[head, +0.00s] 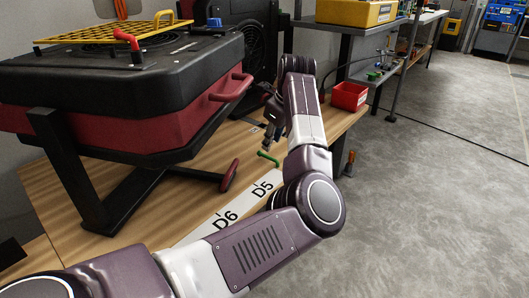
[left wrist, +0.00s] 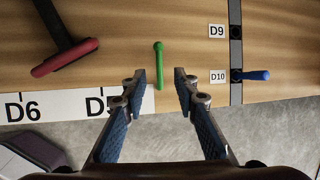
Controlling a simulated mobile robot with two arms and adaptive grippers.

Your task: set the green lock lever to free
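The green lock lever (head: 268,159) is a short rod on the wooden bench near its front edge, beside the D5 mark. It also shows in the left wrist view (left wrist: 159,58), pointing away from the edge. My left gripper (head: 271,133) hangs just beyond the lever in the head view. In the left wrist view my left gripper (left wrist: 159,80) is open, with blue-padded fingers on either side of the lever's near end and not touching it. How high the fingers are above the lever is hard to tell. My right gripper is out of view.
A black and red machine (head: 140,100) stands on the left, with a red-handled lever (head: 229,175) low on its side. A blue handle (left wrist: 256,75) sits by the D10 label (left wrist: 218,76). A red bin (head: 349,96) stands at the bench's far end. Open floor lies right.

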